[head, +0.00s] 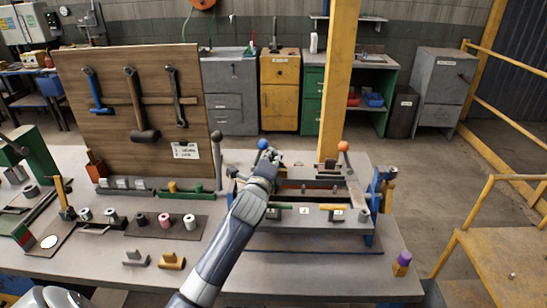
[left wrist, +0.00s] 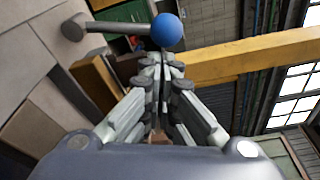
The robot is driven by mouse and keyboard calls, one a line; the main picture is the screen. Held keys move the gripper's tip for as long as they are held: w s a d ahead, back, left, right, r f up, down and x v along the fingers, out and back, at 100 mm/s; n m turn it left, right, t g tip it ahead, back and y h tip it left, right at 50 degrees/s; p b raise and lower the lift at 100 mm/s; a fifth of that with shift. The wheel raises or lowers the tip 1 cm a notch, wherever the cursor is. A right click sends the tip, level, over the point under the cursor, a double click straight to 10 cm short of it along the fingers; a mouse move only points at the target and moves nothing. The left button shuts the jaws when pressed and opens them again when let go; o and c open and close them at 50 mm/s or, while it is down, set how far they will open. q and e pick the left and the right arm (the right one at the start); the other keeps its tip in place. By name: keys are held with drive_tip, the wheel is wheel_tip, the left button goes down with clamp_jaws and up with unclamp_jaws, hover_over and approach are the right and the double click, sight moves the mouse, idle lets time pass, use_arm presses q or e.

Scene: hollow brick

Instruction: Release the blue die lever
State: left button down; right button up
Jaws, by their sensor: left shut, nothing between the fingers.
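The blue ball knob of the die lever (head: 263,144) shows at the left end of the bench fixture, just beyond my left gripper (head: 270,156). In the left wrist view the blue knob (left wrist: 166,30) sits just past the tips of my left gripper (left wrist: 162,62). The fingers are together with nothing between them. I cannot tell whether the tips touch the knob. My right gripper is not in view.
An orange-knobbed lever (head: 343,146) stands at the fixture's right. A wooden tool board (head: 108,100) and a yellow post (head: 341,80) rise behind.

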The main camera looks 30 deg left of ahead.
sight(262, 145)
use_arm(q)
drive_tip(key=shift+s+a+r+n, duration=0.25)
drive_tip(key=shift+a+r+n, duration=0.15)
drive_tip(key=shift+n, duration=0.3)
drive_tip(key=a+n, duration=0.1)
drive_tip(key=n, duration=0.1)
drive_tip(key=s+a+r+n+t, duration=0.1)
drive_tip(key=shift+s+a+r+n+p, duration=0.1)
drive_tip(key=shift+s+a+n+p, duration=0.2)
drive_tip(key=shift+n+p, duration=0.1)
drive_tip(key=shift+s+a+f+n+t+y+b, duration=0.2)
drive_tip(key=shift+s+a+n, duration=0.3)
drive_tip(key=shift+a+n, duration=0.55)
drive_tip(key=shift+s+a+r+n+t+y+b, duration=0.2)
drive_tip(key=shift+s+a+n, duration=0.3)
drive_tip(key=shift+n, duration=1)
drive_tip(key=shift+s+a+f+n+t+y+b, duration=0.1)
drive_tip(key=shift+s+a+f+n+y+b, duration=0.25)
drive_tip(key=shift+a+n, duration=0.7)
drive_tip(key=shift+s+d+r, duration=0.1)
drive_tip(key=shift+d+r, duration=0.1)
drive_tip(key=shift+s+f, duration=0.1)
drive_tip(key=shift+f, duration=0.05)
